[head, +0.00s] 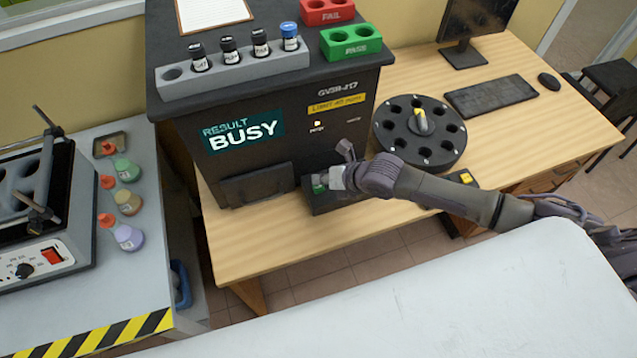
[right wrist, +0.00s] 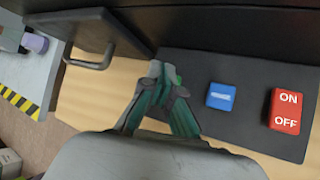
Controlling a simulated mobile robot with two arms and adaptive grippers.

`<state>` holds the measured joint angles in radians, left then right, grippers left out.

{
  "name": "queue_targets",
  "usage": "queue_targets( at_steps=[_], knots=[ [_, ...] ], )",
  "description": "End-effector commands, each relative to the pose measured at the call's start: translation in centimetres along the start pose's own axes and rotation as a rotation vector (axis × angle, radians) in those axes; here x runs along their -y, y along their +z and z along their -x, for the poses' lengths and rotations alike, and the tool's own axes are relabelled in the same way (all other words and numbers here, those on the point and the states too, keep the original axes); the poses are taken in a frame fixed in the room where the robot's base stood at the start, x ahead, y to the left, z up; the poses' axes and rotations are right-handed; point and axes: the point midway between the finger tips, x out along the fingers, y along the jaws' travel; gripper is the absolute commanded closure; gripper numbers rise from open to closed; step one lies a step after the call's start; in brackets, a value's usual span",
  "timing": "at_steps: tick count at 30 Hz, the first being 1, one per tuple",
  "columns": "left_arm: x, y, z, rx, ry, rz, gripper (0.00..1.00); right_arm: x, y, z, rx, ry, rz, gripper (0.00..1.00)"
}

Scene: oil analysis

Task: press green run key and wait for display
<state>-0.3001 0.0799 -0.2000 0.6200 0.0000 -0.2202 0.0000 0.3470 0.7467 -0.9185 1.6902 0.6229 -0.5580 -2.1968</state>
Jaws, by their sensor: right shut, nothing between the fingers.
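The dark analyser (head: 300,110) stands on the wooden desk, and its display (head: 242,132) reads "RESULT BUSY". A dark key panel (head: 345,198) sits low at its front. My right gripper (head: 322,183) is shut and empty, with its fingertips at the panel's left end. In the right wrist view its fingertips (right wrist: 158,72) are at the green key (right wrist: 178,79), which they mostly hide. I cannot tell whether the key is pressed down. The blue key (right wrist: 221,96) and the red ON/OFF switch (right wrist: 288,108) lie to the right. My left gripper is not in view.
A grey rack (head: 240,72) with several vials, a red FAIL block (head: 327,17) and a green PASS block (head: 350,46) stand on the analyser. A round carousel (head: 419,150) stands close behind my right arm. Several flasks (head: 126,168) stand on the left bench.

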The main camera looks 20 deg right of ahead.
Motion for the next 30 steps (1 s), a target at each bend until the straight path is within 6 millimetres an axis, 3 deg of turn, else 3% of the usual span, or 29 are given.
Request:
queue_targets(
  at_steps=[13, 30],
  knots=[
    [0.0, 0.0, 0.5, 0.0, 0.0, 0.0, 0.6, -0.3, 0.3, 0.4, 0.0, 0.001, 0.001, 1.0],
    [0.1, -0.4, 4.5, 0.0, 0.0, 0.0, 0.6, -2.8, 2.7, 3.7, 0.0, 0.001, 0.001, 1.0]
  ],
)
